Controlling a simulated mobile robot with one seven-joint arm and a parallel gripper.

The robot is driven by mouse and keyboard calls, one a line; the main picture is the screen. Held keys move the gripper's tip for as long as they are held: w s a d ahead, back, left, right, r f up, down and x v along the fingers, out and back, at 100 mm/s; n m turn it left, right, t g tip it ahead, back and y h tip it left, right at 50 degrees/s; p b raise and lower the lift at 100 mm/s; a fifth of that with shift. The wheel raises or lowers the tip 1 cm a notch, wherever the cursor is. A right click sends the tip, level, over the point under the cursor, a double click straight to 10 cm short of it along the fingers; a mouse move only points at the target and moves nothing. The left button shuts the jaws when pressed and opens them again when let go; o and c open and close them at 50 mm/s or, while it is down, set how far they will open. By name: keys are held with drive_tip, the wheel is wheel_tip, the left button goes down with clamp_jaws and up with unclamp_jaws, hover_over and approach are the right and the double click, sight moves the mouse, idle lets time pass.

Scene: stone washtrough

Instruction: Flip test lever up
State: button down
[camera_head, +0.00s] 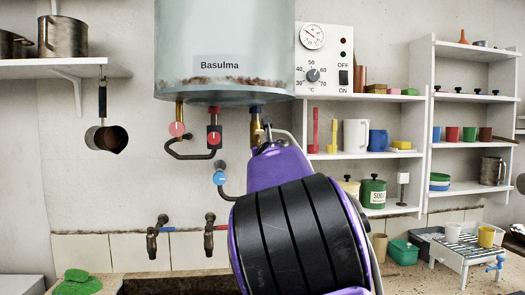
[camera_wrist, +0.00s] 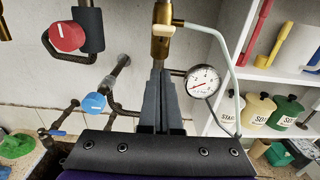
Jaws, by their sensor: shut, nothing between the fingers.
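A brass valve (camera_head: 256,132) hangs under the blue collar at the bottom of the boiler (camera_head: 225,50) marked Basulma. In the wrist view the brass valve (camera_wrist: 162,35) stands just beyond my fingertips. A pale bent tube or rod (camera_wrist: 236,85) leaves its right side and runs down; I cannot tell whether this is the test lever, and no other lever shows clearly. My gripper (camera_wrist: 160,72) is shut and empty, its dark fingers pointing up at the valve; I cannot tell whether they touch. In the head view my purple arm hides most of the gripper and the area below the valve.
A round pressure gauge (camera_wrist: 202,82) sits close right of my fingers. A red knob (camera_wrist: 67,37) and blue knob (camera_wrist: 93,103) are on pipes at left. Wall taps (camera_head: 157,237) stand lower left. Shelves (camera_head: 385,155) with pots and cups are at right.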

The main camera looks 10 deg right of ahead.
drive_tip(key=s+r+p, duration=0.2)
drive_tip(key=s+r, duration=0.4)
drive_tip(key=s, duration=0.1)
drive_tip(key=shift+s+r, duration=0.15)
drive_tip(key=shift+s, duration=0.25)
